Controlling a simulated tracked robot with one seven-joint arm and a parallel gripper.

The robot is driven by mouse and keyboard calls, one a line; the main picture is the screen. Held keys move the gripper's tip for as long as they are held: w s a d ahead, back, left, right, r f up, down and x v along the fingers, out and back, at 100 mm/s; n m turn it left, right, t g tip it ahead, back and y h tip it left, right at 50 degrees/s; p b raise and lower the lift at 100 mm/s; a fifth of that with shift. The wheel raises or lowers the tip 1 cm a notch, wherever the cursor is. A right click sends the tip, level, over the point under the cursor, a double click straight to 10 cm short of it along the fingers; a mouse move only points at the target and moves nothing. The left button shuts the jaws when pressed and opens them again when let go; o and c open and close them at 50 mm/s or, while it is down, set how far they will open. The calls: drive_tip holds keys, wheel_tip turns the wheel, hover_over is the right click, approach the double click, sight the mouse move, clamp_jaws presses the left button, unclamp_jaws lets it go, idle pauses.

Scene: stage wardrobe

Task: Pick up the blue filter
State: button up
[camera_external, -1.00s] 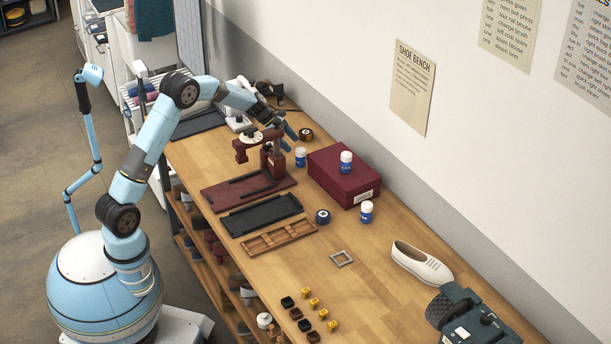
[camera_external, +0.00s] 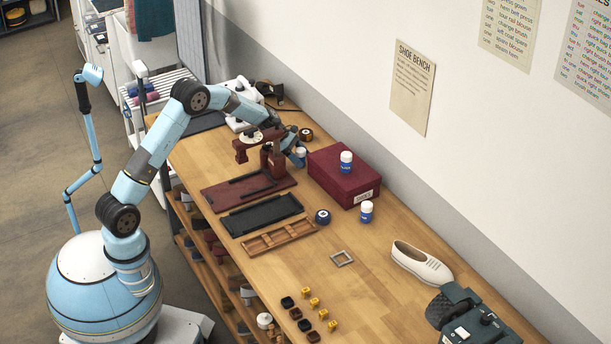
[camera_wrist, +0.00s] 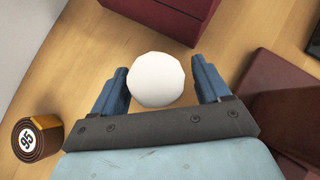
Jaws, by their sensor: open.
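I cannot make out a thing that is plainly a blue filter. My gripper (camera_wrist: 160,64) is open, with its two blue fingers on either side of a round white lid (camera_wrist: 158,82). The lid tops a small blue-and-white jar (camera_external: 301,152), partly hidden by the gripper in the external view. Whether the fingers touch it, I cannot tell. A similar jar (camera_external: 346,162) stands on the dark red box (camera_external: 335,181), and another jar (camera_external: 366,211) stands on the bench in front of it. A round dark blue item (camera_external: 322,216) lies left of that jar.
A dark red press (camera_external: 271,160) stands close to the left of my gripper. A brown roll (camera_wrist: 38,138) marked 95 is nearby. Trays (camera_external: 280,238), a metal frame (camera_external: 342,258) and a white shoe (camera_external: 421,263) lie along the bench (camera_external: 385,300), with bare wood between.

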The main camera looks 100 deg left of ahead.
drive_tip(key=c, duration=1.1)
drive_tip(key=shift+o, duration=0.2)
drive_tip(key=shift+r, duration=0.1)
